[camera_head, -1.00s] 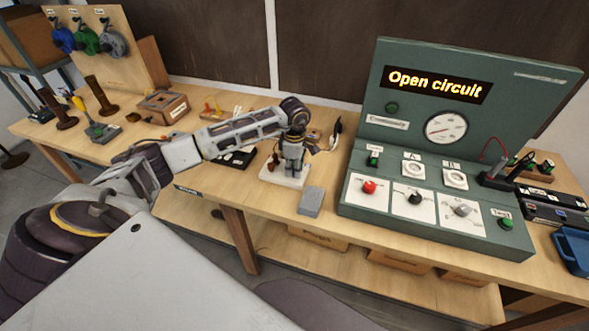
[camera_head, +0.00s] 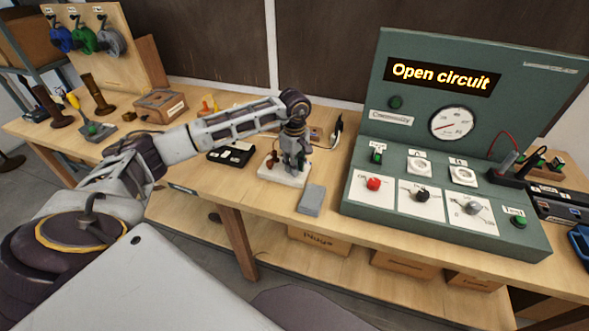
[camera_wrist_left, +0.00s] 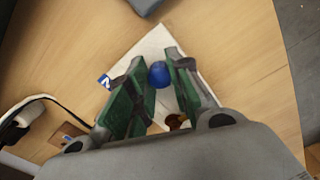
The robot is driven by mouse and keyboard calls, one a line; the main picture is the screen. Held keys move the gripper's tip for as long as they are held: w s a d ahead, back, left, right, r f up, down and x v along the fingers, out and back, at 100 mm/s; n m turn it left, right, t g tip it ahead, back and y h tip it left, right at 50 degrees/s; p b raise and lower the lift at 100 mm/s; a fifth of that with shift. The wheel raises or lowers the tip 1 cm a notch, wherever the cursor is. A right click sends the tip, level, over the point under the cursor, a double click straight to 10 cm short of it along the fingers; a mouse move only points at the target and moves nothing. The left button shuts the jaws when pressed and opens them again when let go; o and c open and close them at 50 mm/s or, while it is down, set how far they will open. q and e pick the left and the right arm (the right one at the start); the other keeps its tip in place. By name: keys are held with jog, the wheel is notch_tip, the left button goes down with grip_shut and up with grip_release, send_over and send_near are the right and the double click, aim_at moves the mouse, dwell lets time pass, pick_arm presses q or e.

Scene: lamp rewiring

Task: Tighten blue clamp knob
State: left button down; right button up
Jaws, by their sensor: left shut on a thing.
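The blue clamp knob (camera_wrist_left: 158,75) shows in the left wrist view between my two green-padded fingers. My left gripper (camera_wrist_left: 160,82) is shut on it, pointing down from above. A white base plate (camera_wrist_left: 153,45) lies under the fingers, with a small blue label at its edge and a reddish-brown part (camera_wrist_left: 177,121) close to the fingers. In the head view, my left gripper (camera_head: 293,165) stands over the white base (camera_head: 283,178) on the bench and hides the knob. My right gripper is in neither view.
A grey block (camera_head: 312,199) lies right of the base. The green test panel (camera_head: 440,140), reading "Open circuit", stands farther right. A black tray (camera_head: 232,154) lies left of the base under my arm. Wire spools and tools stand at the far left.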

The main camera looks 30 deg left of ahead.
pick_arm(q)
jog(key=shift+m, duration=0.3)
jog(key=shift+r, duration=0.1)
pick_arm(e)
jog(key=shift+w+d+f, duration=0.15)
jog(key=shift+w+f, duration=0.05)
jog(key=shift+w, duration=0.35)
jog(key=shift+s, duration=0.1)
pick_arm(q)
jog(key=c, duration=1.6)
grip_release()
jog(key=shift+c, duration=0.2)
jog(key=shift+o, duration=0.6)
notch_tip(320, 180, up, 12)
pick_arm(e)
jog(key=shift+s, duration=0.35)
pick_arm(q)
jog(key=shift+s, duration=0.1)
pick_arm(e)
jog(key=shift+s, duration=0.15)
